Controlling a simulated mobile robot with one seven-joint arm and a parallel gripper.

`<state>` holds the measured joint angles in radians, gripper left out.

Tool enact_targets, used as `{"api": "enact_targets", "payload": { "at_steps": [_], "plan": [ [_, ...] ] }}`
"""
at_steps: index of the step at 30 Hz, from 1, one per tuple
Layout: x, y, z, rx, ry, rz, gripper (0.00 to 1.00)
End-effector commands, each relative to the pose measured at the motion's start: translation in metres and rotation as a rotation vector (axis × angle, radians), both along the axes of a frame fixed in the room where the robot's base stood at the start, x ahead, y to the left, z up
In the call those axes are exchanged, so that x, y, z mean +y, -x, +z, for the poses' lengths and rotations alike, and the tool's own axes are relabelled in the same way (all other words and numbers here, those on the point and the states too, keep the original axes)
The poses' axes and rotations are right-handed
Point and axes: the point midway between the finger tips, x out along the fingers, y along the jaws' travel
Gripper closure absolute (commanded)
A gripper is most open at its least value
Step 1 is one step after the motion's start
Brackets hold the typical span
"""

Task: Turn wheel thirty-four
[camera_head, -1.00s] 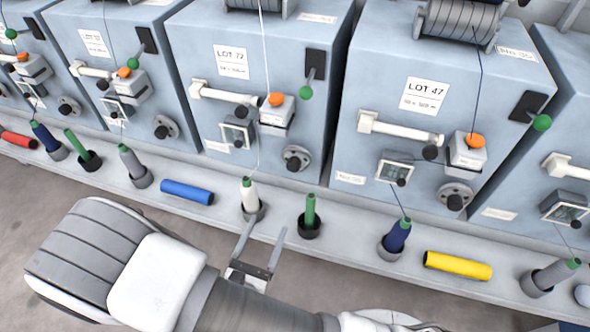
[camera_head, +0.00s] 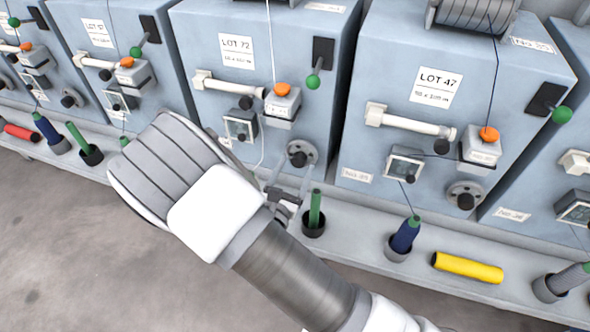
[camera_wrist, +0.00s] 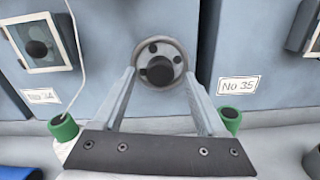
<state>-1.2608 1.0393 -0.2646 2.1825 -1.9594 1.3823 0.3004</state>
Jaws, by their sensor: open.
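The wheel (camera_head: 301,154) is a grey disc with holes and a black knob, low on the pale blue LOT 72 machine (camera_head: 235,95). The plate reading No 34 (camera_wrist: 41,96) is on the same front, left of the wheel, which also shows in the wrist view (camera_wrist: 160,64). My gripper (camera_head: 290,182) is open and empty, just in front of and below the wheel. In the wrist view its fingertips (camera_wrist: 160,75) stand either side of the wheel's knob. I cannot tell whether they touch it.
A plate reading No 35 (camera_wrist: 239,85) is on the LOT 47 machine (camera_head: 440,90) to the right. A white bobbin with a green top (camera_wrist: 62,128) and a thread stands below left. A green bobbin (camera_head: 315,208) stands to the right on the ledge (camera_head: 350,250), with a yellow tube (camera_head: 467,267) further along.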

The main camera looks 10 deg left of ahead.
Motion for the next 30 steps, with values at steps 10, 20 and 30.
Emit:
{"api": "enact_targets", "payload": {
  "at_steps": [10,20,30],
  "plan": [
    [-0.0002,-0.0031,0.0005,0.0,-0.001,0.0,0.31],
    [-0.0003,-0.0027,0.0004,0.0,0.0,0.0,0.9],
    [-0.0004,-0.0026,0.0012,0.001,0.016,0.0,1.0]
  ]
}}
